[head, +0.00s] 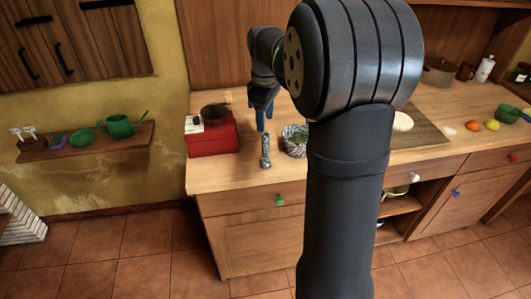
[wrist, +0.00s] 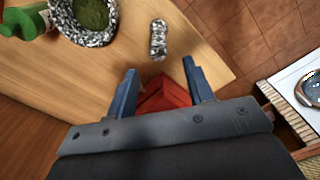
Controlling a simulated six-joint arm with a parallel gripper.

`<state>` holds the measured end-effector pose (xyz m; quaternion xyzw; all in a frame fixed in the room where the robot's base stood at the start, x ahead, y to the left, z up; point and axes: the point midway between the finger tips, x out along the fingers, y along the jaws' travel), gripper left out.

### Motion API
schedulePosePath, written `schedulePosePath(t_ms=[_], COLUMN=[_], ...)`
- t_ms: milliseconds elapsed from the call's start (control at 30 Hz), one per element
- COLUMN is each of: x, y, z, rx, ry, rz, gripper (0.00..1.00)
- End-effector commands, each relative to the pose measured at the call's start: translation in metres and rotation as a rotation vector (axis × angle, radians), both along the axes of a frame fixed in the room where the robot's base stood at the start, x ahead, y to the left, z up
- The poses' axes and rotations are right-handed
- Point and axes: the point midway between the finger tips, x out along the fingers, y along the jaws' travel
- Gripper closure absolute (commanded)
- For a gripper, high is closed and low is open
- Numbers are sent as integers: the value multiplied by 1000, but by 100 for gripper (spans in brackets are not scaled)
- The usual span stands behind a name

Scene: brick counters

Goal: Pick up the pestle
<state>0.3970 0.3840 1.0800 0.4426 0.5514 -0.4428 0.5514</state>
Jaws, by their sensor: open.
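The pestle (head: 265,150) is a speckled grey-and-white stick near the front edge of the wooden counter. It also shows in the wrist view (wrist: 158,38), ahead of my fingertips and roughly centred between them. The speckled mortar (head: 287,147) with green stuff inside stands just right of the pestle in the head view and at the upper left of the wrist view (wrist: 66,27). My gripper (head: 263,115) has blue fingers, and it points down above the counter, behind the pestle. In the wrist view my gripper (wrist: 159,68) is open, with nothing between its fingers; it is apart from the pestle.
A red box (head: 211,141) with a dark pan (head: 214,113) on it stands left of the pestle. A green bottle-like thing (wrist: 26,22) is beside the mortar. A cutting board (head: 425,134) lies to the right. The counter's front edge is close to the pestle.

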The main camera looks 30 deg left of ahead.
Motion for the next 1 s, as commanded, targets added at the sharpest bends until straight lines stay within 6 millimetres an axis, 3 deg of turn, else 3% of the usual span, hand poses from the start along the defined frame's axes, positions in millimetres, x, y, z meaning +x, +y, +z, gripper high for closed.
schedulePosePath(t_ms=[100,233,467,800,1000], x=[0,0,0,2,2], y=[0,0,0,0,0], z=[-27,-47,-63,-108,-111], rx=[-3,-1,0,0,2], ry=[2,2,0,1,-1], rz=[1,1,1,2,2], gripper=[52,52,52,52,52])
